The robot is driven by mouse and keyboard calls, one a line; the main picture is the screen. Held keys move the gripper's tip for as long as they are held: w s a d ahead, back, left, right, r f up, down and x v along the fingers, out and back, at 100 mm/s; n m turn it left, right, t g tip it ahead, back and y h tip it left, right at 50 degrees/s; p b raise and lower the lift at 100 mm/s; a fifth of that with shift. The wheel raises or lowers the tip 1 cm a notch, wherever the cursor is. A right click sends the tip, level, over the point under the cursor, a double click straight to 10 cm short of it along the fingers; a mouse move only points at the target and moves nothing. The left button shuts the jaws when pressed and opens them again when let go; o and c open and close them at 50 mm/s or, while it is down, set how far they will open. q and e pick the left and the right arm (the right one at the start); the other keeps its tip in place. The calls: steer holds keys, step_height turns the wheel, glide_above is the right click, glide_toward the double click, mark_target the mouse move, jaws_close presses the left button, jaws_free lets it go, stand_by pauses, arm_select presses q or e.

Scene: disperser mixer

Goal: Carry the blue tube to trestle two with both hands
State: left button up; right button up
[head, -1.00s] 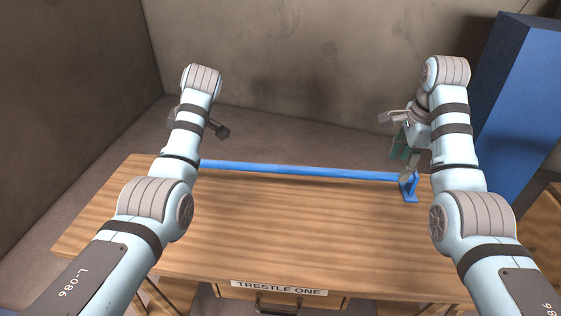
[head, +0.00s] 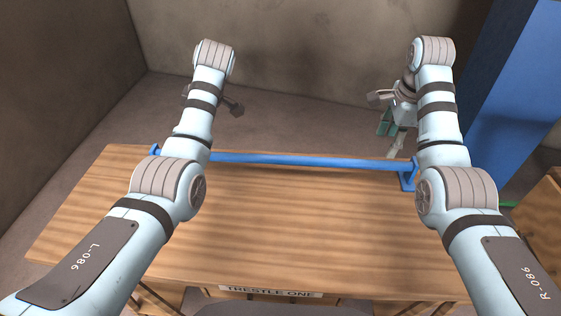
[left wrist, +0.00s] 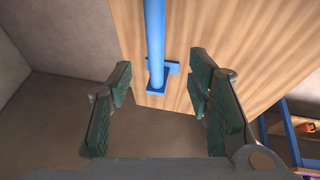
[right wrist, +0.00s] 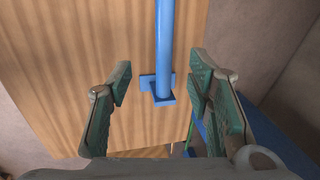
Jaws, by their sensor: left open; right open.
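The blue tube (head: 300,160) lies level along the far side of the table marked trestle one (head: 250,235), an upright blue stand at each end: the left stand (head: 154,150) and the right stand (head: 409,175). My right gripper (head: 391,136) is open and empty, up beyond the tube near its right end. In the right wrist view the tube (right wrist: 164,45) and its stand lie between the open fingers, apart from them. My left gripper (left wrist: 160,84) is open and empty; its wrist view shows the tube's other end (left wrist: 154,45) in line between the fingers. My left arm hides its fingers in the head view.
A tall blue cabinet (head: 515,95) stands at the right. Another wooden surface (head: 540,215) is partly in view at the right edge. The tabletop in front of the tube is clear. Walls close off the left and back.

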arm_select(q)
steer(key=f, duration=0.1)
steer(key=w+a+f, duration=0.1)
steer(key=w+f, duration=0.1)
steer(key=f, duration=0.1)
steer(key=shift+a+f, duration=0.1)
steer(key=shift+a, duration=0.05)
arm_select(e)
glide_above(378, 162)
steer(key=f, duration=0.4)
steer(key=shift+s+f, duration=0.25)
steer(key=shift+s, duration=0.1)
arm_select(q)
steer(key=x, duration=0.6)
steer(key=shift+s+a+f, duration=0.15)
steer(key=shift+s+a, duration=0.05)
steer(key=shift+a, duration=0.05)
arm_select(e)
steer(key=x, duration=0.6)
steer(key=shift+s+f, duration=0.2)
steer(key=shift+s, duration=0.05)
arm_select(q)
steer(key=shift+w+a+f, duration=0.15)
steer(key=shift+f, duration=0.35)
arm_select(e)
steer(key=shift+w+f, duration=0.25)
steer(key=shift+f, duration=0.3)
steer(key=shift+s, duration=0.1)
